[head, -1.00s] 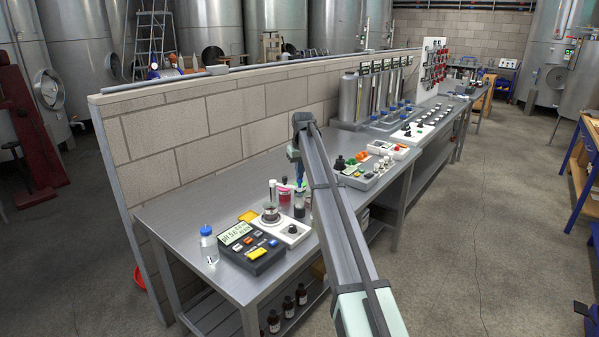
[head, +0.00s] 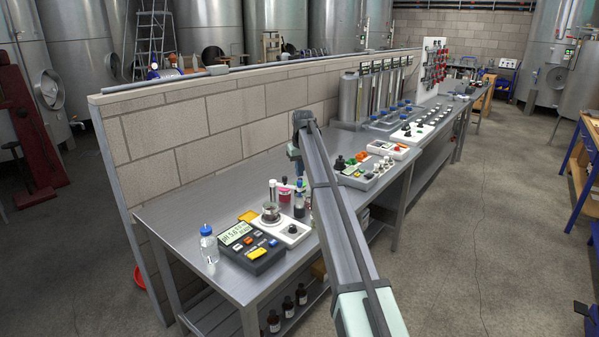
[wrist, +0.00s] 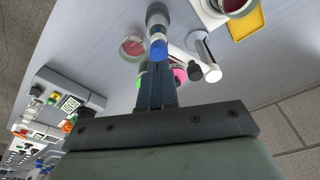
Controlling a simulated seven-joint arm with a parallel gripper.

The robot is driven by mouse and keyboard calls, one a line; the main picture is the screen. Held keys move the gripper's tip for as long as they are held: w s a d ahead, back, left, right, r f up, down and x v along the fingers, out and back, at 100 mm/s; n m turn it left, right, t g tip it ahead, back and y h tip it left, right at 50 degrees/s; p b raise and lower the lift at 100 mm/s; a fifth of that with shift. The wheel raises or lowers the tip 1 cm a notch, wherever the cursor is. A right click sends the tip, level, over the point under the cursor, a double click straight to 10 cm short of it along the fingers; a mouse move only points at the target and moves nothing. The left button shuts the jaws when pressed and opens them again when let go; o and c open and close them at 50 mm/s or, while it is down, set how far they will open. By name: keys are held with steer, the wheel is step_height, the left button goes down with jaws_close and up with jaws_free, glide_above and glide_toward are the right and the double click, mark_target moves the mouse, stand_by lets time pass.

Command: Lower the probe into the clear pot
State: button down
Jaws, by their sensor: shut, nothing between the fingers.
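My gripper (wrist: 157,98) is shut, with nothing between its fingers, above the near end of the bench; in the head view my arm partly hides it. Just past the fingertips in the wrist view is a blue-and-grey rod-like thing, which looks like the probe (wrist: 158,48). Whether the fingertips touch it I cannot tell. The clear pot (wrist: 132,46), round and see-through with something reddish inside, stands beside the probe, to its left in the wrist view. The probe looks beside the pot, though its lower end is hard to make out.
A dark meter (head: 252,248), a white stirrer (head: 294,233) with a beaker, and a blue-capped bottle (head: 208,245) stand leftward. A block wall (head: 190,135) runs behind; grey bench top is free leftward.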

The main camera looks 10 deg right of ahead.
steer(key=shift+r, duration=2.05)
steer(key=s+d+f+m+t+y, duration=0.1)
steer(key=s+d+f, duration=0.4)
steer(key=d+f, duration=0.5)
steer(key=s+d+f+m+y, duration=0.1)
steer(key=s+d+f, duration=0.3)
steer(key=d+f, duration=0.65)
steer(key=s+a+f+m+g, duration=0.1)
steer(key=s+a+f, duration=0.3)
steer(key=s+f, duration=0.45)
steer(key=s+a+f+g, duration=0.1)
steer(key=s+a+f, duration=0.35)
steer(key=f, duration=0.75)
steer(key=s+a+f+g, duration=0.2)
steer(key=s+f, duration=0.5)
steer(key=s, duration=0.5)
steer(key=s+a+f+g+h, duration=0.1)
steer(key=s+a+f, duration=0.1)
steer(key=s+f, duration=0.75)
steer(key=s+a+f+g, duration=0.2)
steer(key=s+f, duration=0.2)
steer(key=s, duration=1.1)
steer(key=s+f+g+h, duration=0.1)
steer(key=s+f+g, duration=0.1)
steer(key=s, duration=1.8)
steer(key=shift+a+g, duration=0.25)
steer(key=shift+g, duration=0.05)
